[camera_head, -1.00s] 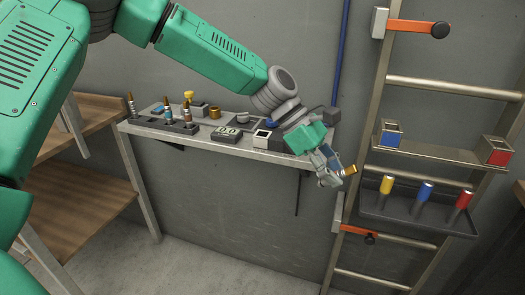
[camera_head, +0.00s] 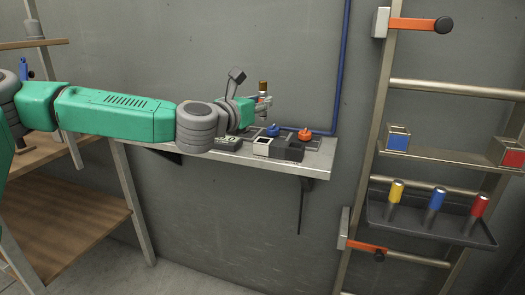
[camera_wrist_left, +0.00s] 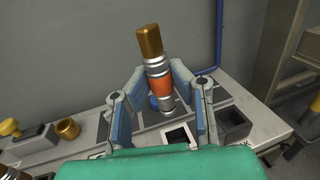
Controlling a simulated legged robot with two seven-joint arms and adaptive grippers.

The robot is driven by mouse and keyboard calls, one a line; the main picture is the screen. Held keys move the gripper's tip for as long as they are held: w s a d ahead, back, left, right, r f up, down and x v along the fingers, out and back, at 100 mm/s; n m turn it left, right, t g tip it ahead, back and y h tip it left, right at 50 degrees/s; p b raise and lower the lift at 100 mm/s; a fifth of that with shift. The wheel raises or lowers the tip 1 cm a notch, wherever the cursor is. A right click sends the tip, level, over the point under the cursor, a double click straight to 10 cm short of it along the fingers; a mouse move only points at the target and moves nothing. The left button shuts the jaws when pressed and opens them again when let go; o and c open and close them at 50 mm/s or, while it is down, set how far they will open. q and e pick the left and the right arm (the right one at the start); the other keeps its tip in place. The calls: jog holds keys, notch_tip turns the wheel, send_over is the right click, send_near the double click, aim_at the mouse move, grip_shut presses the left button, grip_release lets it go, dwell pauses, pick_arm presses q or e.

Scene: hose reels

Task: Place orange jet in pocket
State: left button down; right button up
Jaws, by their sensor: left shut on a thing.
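My left gripper (camera_head: 263,104) is shut on the orange jet (camera_head: 263,88), above the wall shelf. In the left wrist view the jet (camera_wrist_left: 158,75) has a brass end, a grey body and an orange band, and stands nearly upright between the fingers (camera_wrist_left: 160,90). On the shelf below are two open square boxes: a white-rimmed one (camera_head: 262,147) and a dark one (camera_head: 289,149). They also show in the wrist view, the white-rimmed box (camera_wrist_left: 178,137) partly behind my gripper and the dark box (camera_wrist_left: 233,123) to its right. Which one is the pocket I cannot tell. My right gripper is out of view.
The grey shelf (camera_head: 315,170) bears a blue knob (camera_head: 273,130), an orange knob (camera_head: 305,134) and a display box (camera_head: 228,143). A blue pipe (camera_head: 342,70) runs down the wall. A ladder rack with a dark tray (camera_head: 415,220) of coloured-tipped pieces stands at right.

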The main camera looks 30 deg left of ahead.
pick_arm(q)
notch_tip(320, 180, down, 9)
jog(key=shift+r+b, duration=0.1)
jog(key=shift+b, duration=1)
jog(key=shift+r, duration=0.1)
jog(key=c, duration=1.5)
grip_release()
